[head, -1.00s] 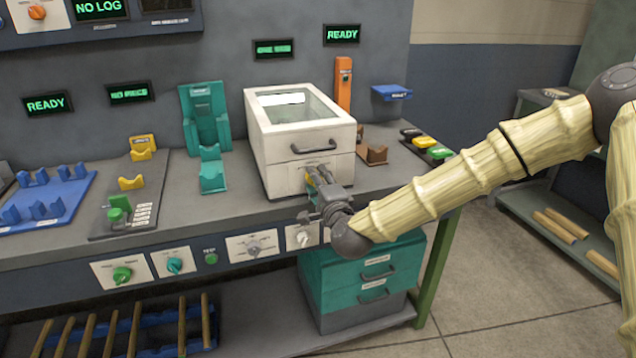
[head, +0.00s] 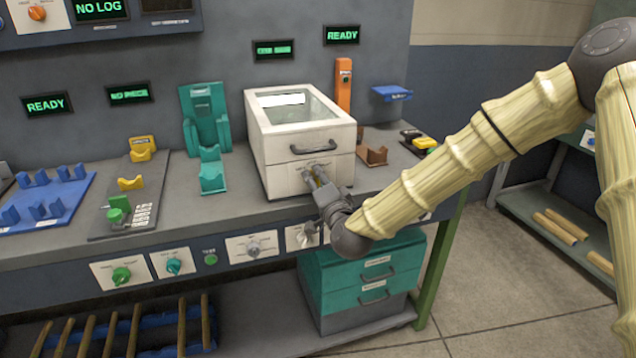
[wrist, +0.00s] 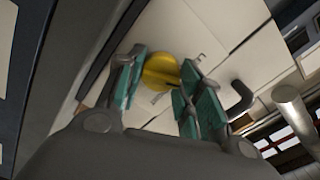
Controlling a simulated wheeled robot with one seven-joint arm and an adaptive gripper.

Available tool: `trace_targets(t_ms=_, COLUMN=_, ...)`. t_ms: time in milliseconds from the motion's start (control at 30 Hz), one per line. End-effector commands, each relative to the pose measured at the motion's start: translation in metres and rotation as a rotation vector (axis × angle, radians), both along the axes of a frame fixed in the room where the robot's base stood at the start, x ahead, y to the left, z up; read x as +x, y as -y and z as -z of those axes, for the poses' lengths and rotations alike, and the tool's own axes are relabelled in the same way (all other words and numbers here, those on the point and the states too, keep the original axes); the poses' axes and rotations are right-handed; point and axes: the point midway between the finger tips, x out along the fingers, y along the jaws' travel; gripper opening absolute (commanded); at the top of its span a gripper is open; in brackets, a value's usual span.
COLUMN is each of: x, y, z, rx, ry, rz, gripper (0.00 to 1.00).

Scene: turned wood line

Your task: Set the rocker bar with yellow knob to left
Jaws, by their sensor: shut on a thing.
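The yellow knob (wrist: 160,72) of the rocker bar is on the front face of the white box (head: 282,180) on the bench. My gripper (wrist: 158,95) is shut on this knob, with one teal finger pad on each side of it in the wrist view. In the head view my gripper (head: 318,180) is at the box's lower front, and it and my wrist hide most of the knob and bar. I cannot tell from these views which way the bar is tipped.
The box has a dark handle (head: 313,147) above the knob and a glass lid. A brown cradle (head: 373,155) and small yellow and black blocks lie to the right. Panel switches (head: 254,247) line the bench front below. Teal drawers (head: 375,270) stand underneath.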

Motion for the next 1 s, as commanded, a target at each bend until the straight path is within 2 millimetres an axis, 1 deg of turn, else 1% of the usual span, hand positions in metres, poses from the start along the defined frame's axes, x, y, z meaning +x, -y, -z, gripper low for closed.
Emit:
trace_targets(t_ms=633, x=-0.0006, y=-0.0008, z=0.0006, rx=-0.298, ry=0.095, rz=-0.001, gripper=0.12)
trace_targets(t_ms=1000, x=-0.0006, y=-0.0007, z=0.0008, rx=-0.399, ry=0.128, rz=-0.001, gripper=0.12)
